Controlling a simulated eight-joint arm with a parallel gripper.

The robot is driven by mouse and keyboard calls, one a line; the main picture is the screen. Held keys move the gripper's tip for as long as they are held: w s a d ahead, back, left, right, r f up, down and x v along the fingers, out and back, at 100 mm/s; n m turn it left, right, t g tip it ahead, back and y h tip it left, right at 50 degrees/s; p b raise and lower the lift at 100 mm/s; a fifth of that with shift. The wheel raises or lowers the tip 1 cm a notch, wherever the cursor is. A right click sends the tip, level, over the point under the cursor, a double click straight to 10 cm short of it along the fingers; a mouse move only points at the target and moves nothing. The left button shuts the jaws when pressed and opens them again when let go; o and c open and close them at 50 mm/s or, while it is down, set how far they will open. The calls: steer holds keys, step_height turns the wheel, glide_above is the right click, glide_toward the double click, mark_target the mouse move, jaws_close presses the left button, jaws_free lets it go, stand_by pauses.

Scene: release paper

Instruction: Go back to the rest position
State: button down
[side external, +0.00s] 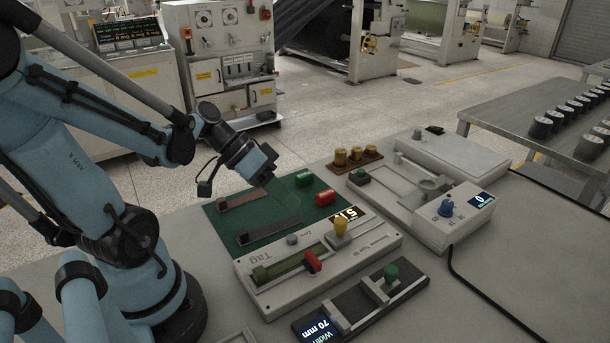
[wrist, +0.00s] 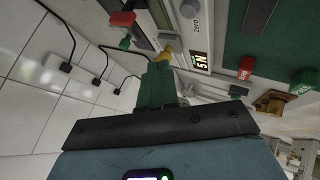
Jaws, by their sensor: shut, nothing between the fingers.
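My gripper (side external: 268,180) is in the air above the back left of a green mat (side external: 227,223) in the side external view. Its fingers are shut with nothing between them. In the wrist view the green fingers of my gripper (wrist: 157,88) are close together and point toward the bench devices. It touches nothing that I can see.
A grey tester (side external: 370,249) with a red and a yellow handle stands in front of the mat.

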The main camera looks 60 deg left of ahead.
stand_by(0.6)
steer(key=shift+w+d+f+g+y, duration=0.1)
steer(key=shift+d+f+g+y, duration=0.25)
steer(key=shift+y, duration=0.25)
steer(key=shift+w+d+n+g+y, duration=0.1)
steer(key=shift+d+n+g+y, duration=0.15)
steer(key=shift+y, duration=0.45)
steer(key=shift+w+r+y, duration=0.15)
steer(key=shift+y, duration=0.45)
steer(key=r+y, duration=0.1)
steer(key=w+r+t+y, duration=0.1)
steer(key=d+r+t+y, duration=0.1)
steer(key=shift+w+d+r, duration=0.1)
steer(key=shift+w+r, duration=0.2)
steer(key=shift+w, duration=0.1)
